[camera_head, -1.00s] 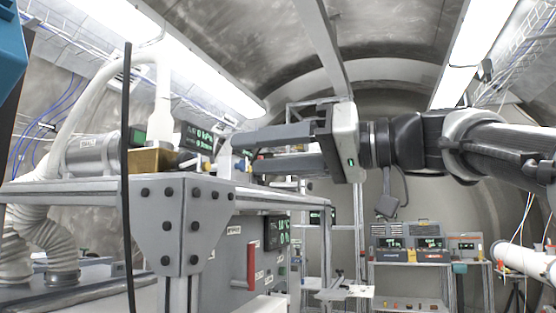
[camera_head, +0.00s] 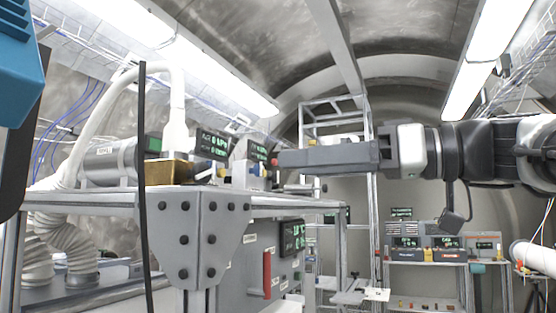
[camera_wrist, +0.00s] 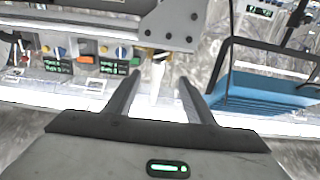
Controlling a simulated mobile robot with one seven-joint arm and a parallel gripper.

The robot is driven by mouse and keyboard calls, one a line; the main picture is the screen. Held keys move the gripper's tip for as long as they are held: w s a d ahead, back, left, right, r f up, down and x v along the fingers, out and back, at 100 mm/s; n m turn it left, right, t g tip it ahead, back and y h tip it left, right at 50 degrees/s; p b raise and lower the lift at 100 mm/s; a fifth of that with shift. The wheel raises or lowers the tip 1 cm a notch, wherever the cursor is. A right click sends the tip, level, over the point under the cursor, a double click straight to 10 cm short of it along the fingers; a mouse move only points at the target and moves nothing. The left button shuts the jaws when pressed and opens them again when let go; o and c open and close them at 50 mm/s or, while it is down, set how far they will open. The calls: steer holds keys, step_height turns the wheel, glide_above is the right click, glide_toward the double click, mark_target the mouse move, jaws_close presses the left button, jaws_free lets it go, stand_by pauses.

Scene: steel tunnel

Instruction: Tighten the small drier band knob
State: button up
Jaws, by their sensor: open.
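My gripper (camera_head: 284,158) is at bench-top height, its fingers pointing left and overlapping edge-on in the head view. In the wrist view my gripper (camera_wrist: 160,77) has its two fingers well apart, with nothing held between them. A row of instruments with small knobs shows there, including a yellow knob (camera_wrist: 46,48), an orange knob (camera_wrist: 86,60) and a blue knob (camera_wrist: 121,52). In the head view a small red knob (camera_head: 274,161) is close to the fingertips; contact cannot be told. I cannot tell which knob is the small drier band knob.
A white nozzle (camera_head: 176,128) stands over a brass block (camera_head: 166,172) on the bench, left of my gripper. The bench's bolted corner plate (camera_head: 195,235) juts forward. A blue case (camera_head: 18,75) fills the upper left. A shelf with instruments (camera_head: 425,250) stands at the back right.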

steer(key=n, duration=0.1)
steer(key=p, duration=0.4)
glide_toward(205, 172)
steer(key=shift+n, duration=0.3)
steer(key=x, duration=0.8)
steer(key=shift+w+a, duration=0.1)
steer(key=shift+a, duration=0.1)
steer(key=shift+c, duration=0.3)
